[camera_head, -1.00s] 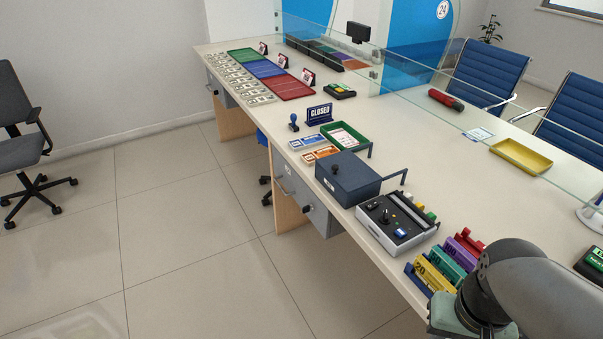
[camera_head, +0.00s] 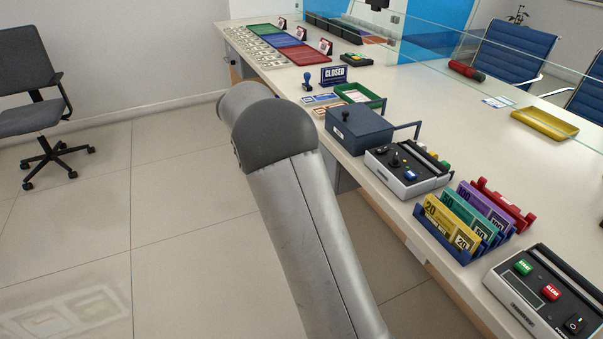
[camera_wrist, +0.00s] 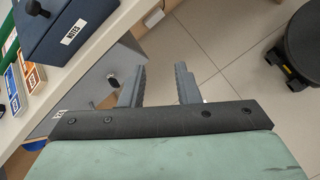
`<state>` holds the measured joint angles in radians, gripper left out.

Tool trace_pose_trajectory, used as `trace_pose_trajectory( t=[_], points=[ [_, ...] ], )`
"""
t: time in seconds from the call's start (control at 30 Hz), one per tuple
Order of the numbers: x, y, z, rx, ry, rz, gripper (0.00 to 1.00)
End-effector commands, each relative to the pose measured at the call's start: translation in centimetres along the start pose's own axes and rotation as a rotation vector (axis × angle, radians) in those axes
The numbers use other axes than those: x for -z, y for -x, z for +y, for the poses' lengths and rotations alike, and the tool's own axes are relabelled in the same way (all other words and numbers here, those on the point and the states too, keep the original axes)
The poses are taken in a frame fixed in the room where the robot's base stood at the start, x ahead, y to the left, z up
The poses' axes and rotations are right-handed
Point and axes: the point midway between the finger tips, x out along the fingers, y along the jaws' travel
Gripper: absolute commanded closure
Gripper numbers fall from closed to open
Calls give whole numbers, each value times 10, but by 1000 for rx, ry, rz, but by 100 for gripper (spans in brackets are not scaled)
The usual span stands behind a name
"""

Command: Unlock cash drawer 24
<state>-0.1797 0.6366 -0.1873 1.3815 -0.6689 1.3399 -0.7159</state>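The grey cash drawer (camera_wrist: 92,92) is under the counter at the left of the wrist view, with a small label that seems to read 24 at its lower left. A dark knob or lock (camera_wrist: 113,80) on its front shows just left of my gripper's left finger. My gripper (camera_wrist: 160,72) is open, with two dark ribbed fingers apart and only floor between them. Its left finger overlaps part of the drawer front in the picture; I cannot tell whether they touch. In the head view my arm hides most of the drawer, and a grey part (camera_head: 344,180) shows beside it.
A dark blue NOTES box (camera_head: 360,128) with a bracket stands at the counter's edge above the drawer. A control device (camera_head: 405,170), a rack of coloured note holders (camera_head: 470,220) and another button device (camera_head: 545,292) line the edge. The floor in front is clear; a round dark seat (camera_wrist: 303,40) is at wrist-view right.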

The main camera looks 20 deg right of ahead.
Motion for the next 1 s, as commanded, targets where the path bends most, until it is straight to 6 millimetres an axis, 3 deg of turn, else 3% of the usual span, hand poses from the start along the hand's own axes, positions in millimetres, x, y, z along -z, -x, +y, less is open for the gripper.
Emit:
trace_pose_trajectory(
  t=[0.03, 0.2, 0.4, 0.5, 0.67, 0.83, 1.0],
  points=[
    [38, -26, 12, -46, 68, -74, 71],
    [119, -60, 52, -194, 284, -346, 71],
    [195, -77, 55, -310, 447, -611, 71],
    [217, -78, 50, -340, 487, -689, 71],
    [228, -78, 47, -359, 511, -744, 71],
    [217, -91, 57, -358, 513, -747, 71],
    [197, -117, 73, -356, 512, -746, 71]
  ],
)
